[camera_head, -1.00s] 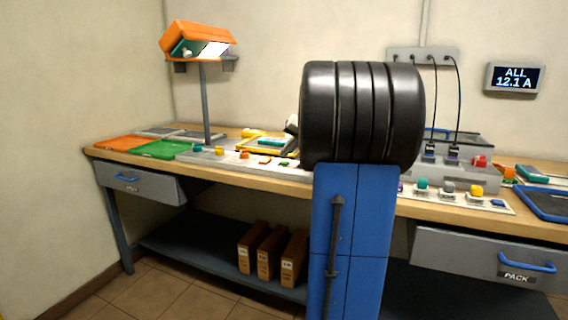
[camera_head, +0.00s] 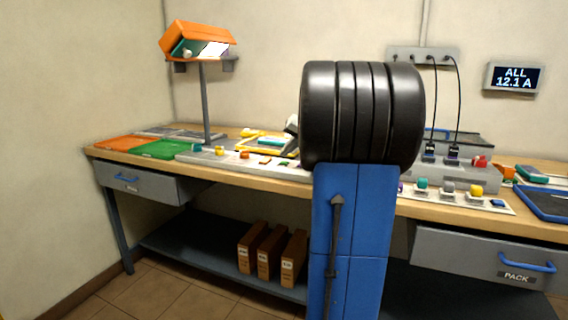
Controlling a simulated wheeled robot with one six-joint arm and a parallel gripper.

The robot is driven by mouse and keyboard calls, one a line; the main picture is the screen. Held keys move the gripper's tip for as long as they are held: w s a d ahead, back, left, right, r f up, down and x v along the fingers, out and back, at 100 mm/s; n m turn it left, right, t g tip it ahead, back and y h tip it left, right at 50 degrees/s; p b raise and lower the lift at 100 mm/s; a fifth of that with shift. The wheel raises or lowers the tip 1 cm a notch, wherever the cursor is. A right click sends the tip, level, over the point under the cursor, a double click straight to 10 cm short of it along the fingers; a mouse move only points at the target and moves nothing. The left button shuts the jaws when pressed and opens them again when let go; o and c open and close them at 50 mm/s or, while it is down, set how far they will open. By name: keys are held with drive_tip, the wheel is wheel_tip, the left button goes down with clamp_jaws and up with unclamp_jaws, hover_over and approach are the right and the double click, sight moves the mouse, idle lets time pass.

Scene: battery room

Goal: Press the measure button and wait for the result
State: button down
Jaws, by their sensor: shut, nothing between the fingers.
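Small coloured buttons or knobs sit on a pale strip (camera_head: 230,159) along the left bench front, among them a teal one (camera_head: 196,148), a yellow one (camera_head: 219,150) and an orange one (camera_head: 244,154). A second strip on the right carries a teal knob (camera_head: 422,183), a grey one (camera_head: 448,187) and a yellow one (camera_head: 476,190). I cannot tell which is the measure button. A wall display (camera_head: 514,78) reads "ALL 12.1 A". My gripper is not clearly seen; my black and blue body parts hide the bench middle.
Brown binders (camera_head: 268,252) stand on the lower shelf.

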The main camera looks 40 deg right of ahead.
sight(286, 162)
drive_tip(key=shift+f, duration=0.2)
idle(0.6)
drive_tip(key=shift+f, duration=0.25)
drive_tip(key=shift+f, duration=0.35)
idle(0.9)
drive_tip(key=shift+r, duration=0.8)
drive_tip(key=shift+r, duration=0.15)
drive_tip(key=shift+r, duration=2.35)
